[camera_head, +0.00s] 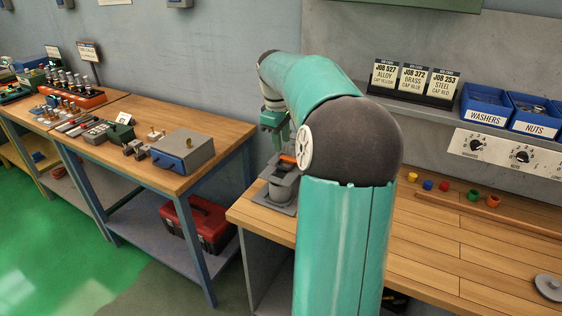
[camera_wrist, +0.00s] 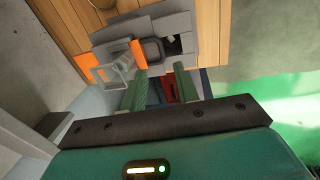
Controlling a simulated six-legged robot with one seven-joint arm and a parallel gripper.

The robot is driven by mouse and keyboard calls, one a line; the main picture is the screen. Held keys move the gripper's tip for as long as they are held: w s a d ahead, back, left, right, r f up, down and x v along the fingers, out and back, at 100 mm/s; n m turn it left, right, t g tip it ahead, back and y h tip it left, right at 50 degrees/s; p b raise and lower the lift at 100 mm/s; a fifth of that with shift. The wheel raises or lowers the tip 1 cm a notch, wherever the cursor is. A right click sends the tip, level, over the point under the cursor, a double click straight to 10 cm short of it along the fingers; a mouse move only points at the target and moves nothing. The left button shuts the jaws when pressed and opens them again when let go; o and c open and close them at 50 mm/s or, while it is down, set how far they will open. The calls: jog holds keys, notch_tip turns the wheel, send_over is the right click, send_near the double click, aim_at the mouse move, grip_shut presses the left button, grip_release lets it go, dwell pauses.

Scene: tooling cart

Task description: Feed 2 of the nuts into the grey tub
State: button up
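My gripper (camera_head: 275,138) hangs over the left end of the wooden bench, partly hidden by my arm. In the wrist view its two green fingers (camera_wrist: 160,72) are spread apart, with nothing seen held between them. Below it stands a grey machine with an orange part; its grey, tub-like body (camera_head: 284,187) shows beside my arm. In the wrist view a dark, rounded grey container (camera_wrist: 152,50) lies just beyond the fingertips; I cannot tell its contents. A blue bin labelled NUTS (camera_head: 534,128) sits on the right shelf, with nuts inside.
A blue WASHERS bin (camera_head: 486,114) stands left of the nuts bin. Job cards (camera_head: 415,78) stand on the shelf. Small coloured cups (camera_head: 473,194) and a grey disc (camera_head: 548,287) lie on the bench. A second table (camera_head: 175,125) stands left, across a gap, with a red toolbox (camera_head: 200,222) below.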

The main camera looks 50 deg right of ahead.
aim_at(284, 167)
jog(key=f, duration=0.2)
jog(key=d+f, duration=0.1)
jog(key=f, duration=0.5)
jog(key=shift+w+d+f, duration=0.1)
jog(key=shift+d+f, duration=0.05)
jog(key=shift+f, duration=0.1)
jog(key=shift+w+f, duration=0.15)
jog(key=shift+f, duration=0.1)
grip_shut()
